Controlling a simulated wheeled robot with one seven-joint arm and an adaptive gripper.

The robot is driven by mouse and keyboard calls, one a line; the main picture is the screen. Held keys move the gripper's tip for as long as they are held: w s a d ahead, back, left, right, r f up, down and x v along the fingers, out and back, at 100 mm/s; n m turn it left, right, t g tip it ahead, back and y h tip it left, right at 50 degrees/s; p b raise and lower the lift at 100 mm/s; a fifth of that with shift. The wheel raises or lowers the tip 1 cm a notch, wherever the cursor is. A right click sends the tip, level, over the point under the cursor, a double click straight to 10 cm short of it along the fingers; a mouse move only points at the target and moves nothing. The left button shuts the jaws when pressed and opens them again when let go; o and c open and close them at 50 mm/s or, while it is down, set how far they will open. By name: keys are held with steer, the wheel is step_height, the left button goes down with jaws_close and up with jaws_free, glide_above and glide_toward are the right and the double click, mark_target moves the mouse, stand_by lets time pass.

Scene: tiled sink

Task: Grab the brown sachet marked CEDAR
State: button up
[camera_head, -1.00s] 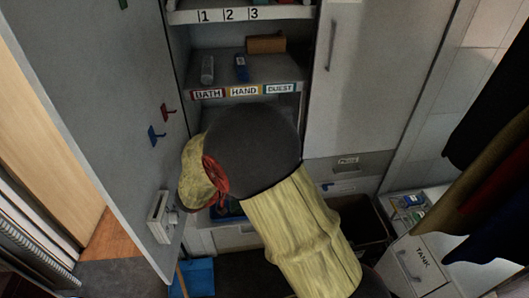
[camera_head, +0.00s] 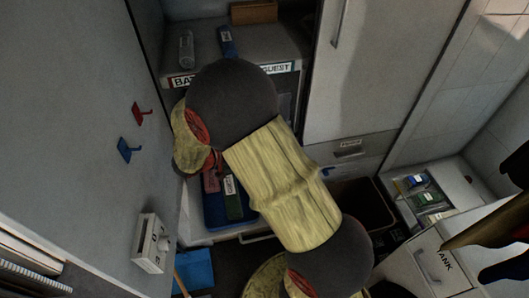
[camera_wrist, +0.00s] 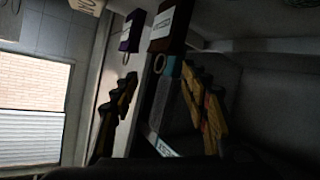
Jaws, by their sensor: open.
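In the wrist view, a dark brown sachet (camera_wrist: 172,28) with a white label is at the upper middle. Its lettering is too small to read, so I cannot confirm CEDAR. A metal ring shows just below it. A purple sachet (camera_wrist: 132,30) with a white label is to its left, also with a ring below. My gripper (camera_wrist: 160,108) is open, with one finger on each side below the brown sachet in the picture. Nothing shows held between the fingers. In the head view my arm hides the gripper and both sachets.
The open cabinet has a shelf (camera_head: 262,48) with labels on its front edge. The cabinet door (camera_head: 90,110) with red and blue hooks stands close on the left. A blue tray (camera_head: 214,215) with red and green packets lies below my arm. A dark bin (camera_head: 362,205) stands to the right.

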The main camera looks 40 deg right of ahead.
steer(key=d+f+b, duration=0.1)
steer(key=d+f, duration=0.1)
steer(key=d, duration=0.1)
steer(key=shift+s+f+b, duration=0.15)
steer(key=shift+s+b, duration=0.05)
steer(key=shift+b, duration=0.2)
steer(key=shift+d, duration=0.4)
steer(key=shift+c, duration=0.5)
jaws_close()
